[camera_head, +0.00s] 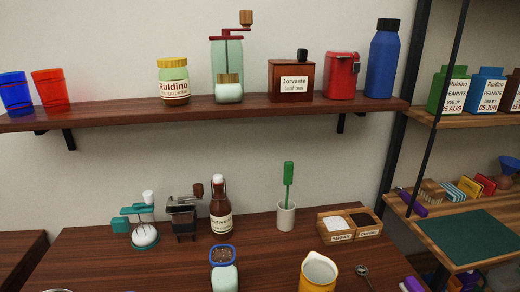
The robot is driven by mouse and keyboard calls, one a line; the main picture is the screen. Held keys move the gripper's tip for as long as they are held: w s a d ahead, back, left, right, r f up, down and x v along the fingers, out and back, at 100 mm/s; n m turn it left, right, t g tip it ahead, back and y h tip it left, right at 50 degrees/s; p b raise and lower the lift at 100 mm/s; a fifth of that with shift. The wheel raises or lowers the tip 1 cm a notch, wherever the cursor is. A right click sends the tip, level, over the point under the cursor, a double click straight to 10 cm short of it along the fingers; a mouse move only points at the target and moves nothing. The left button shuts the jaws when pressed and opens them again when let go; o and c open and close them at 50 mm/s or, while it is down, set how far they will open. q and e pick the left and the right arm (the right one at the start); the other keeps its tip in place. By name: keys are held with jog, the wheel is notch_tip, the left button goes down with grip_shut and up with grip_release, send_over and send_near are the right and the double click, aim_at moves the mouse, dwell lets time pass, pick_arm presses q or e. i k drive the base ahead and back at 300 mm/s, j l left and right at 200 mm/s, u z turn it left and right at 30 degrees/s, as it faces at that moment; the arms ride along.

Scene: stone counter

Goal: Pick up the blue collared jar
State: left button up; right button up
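A jar with a blue collar (223,273) stands near the front middle of the dark wooden counter. Its body is pale green, and the blue ring surrounds a brown speckled top. Its base is cut off by the bottom edge of the view. Neither of my grippers is in view.
A yellow pitcher (317,274) and a spoon (363,272) are to the jar's right. Behind it stand a brown bottle (221,208), a dark grinder (183,219) and a white cup (285,217) with a green utensil. A wooden sugar and coffee box (349,225) is further right. A shelf (120,115) hangs above.

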aim_at(223, 270)
jog(key=u, duration=1.2)
jog(key=j+z, duration=0.3)
jog(key=k+j+z, duration=0.3)
jog(key=j+z, duration=0.3)
jog(key=j, duration=0.2)
